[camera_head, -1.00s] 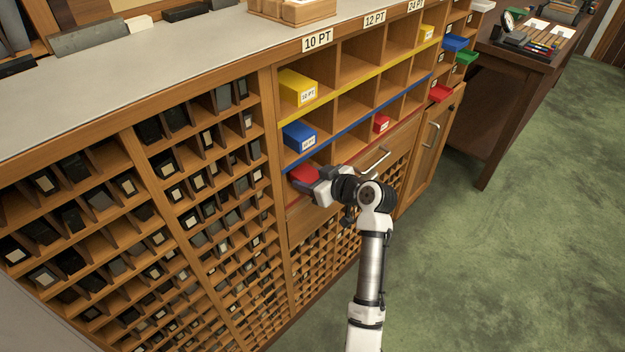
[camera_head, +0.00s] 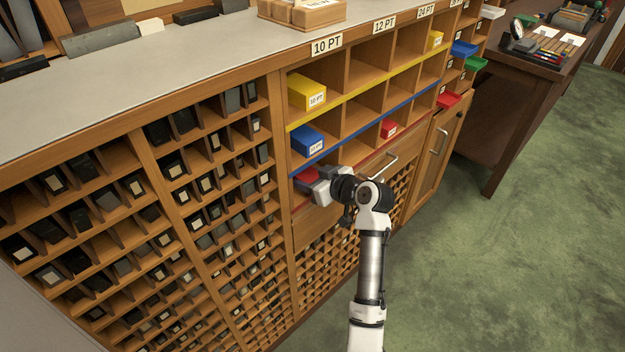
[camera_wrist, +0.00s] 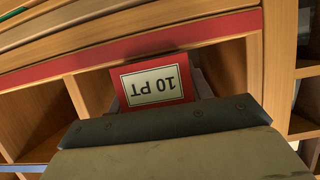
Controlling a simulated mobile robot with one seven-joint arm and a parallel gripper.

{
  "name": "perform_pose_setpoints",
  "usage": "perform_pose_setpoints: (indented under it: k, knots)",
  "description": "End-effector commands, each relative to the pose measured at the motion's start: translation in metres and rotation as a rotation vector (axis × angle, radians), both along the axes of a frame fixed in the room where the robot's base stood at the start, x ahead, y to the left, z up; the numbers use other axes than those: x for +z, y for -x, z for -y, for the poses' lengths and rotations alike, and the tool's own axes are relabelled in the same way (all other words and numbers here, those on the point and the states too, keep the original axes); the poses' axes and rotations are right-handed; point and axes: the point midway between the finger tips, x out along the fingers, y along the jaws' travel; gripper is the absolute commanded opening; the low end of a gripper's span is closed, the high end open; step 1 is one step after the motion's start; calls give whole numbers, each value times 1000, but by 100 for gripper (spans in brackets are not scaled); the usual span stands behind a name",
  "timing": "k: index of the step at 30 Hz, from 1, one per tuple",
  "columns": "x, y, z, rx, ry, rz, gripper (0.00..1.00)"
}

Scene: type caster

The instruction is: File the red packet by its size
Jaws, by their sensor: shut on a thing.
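The red packet (camera_wrist: 160,82) shows in the wrist view with a white label reading "10 PT", upside down there. In the head view the red packet (camera_head: 304,183) is at the mouth of the bottom-left cubby, in the red-striped row under the "10 PT" sign (camera_head: 326,45). My gripper (camera_head: 318,184) is shut on it at the cubby's front; the gripper body hides part of the packet. How deep the packet sits is hard to tell. The rack (camera_head: 352,118) has yellow, blue and red striped rows and column signs including "12 PT" (camera_head: 384,25).
A blue packet (camera_head: 308,141) and a yellow packet (camera_head: 307,92) sit in the cubbies above. Another red packet (camera_head: 388,128) is in the red row to the right. A drawer handle (camera_head: 378,167) is close to my arm. Green floor (camera_head: 480,270) is clear at right.

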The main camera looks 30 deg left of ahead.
Motion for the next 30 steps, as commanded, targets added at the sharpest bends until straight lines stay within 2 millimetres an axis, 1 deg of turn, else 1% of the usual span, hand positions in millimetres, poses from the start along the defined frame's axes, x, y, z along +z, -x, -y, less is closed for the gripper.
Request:
perform_pose_setpoints:
  k: [30]
  knots:
    - [2,-8,-22,0,-2,3,0]
